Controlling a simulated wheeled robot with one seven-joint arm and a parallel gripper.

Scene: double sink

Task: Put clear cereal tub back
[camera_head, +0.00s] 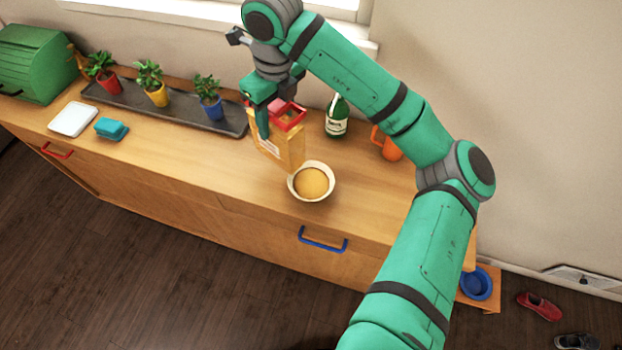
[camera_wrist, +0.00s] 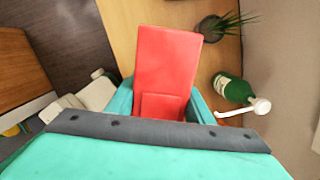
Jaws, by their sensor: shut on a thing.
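The clear cereal tub (camera_head: 284,150) has a red lid and orange-yellow contents. My gripper (camera_head: 274,120) is shut on it near the top, with one finger on its near left side. The tub is over the counter, just behind and left of a cream bowl (camera_head: 293,190) with yellow-orange contents. I cannot tell whether its base touches the counter. In the wrist view the red lid (camera_wrist: 168,60) fills the space between the fingers of my gripper (camera_wrist: 160,105), and the tub's body is hidden below it.
A green bottle (camera_head: 337,118) and an orange mug (camera_head: 385,146) stand right of the tub. A dark tray (camera_head: 180,113) with potted plants lies to the left. A teal sponge (camera_head: 111,129), a white dish (camera_head: 73,119) and a green bread box (camera_head: 38,62) are farther left. Bare counter lies front left.

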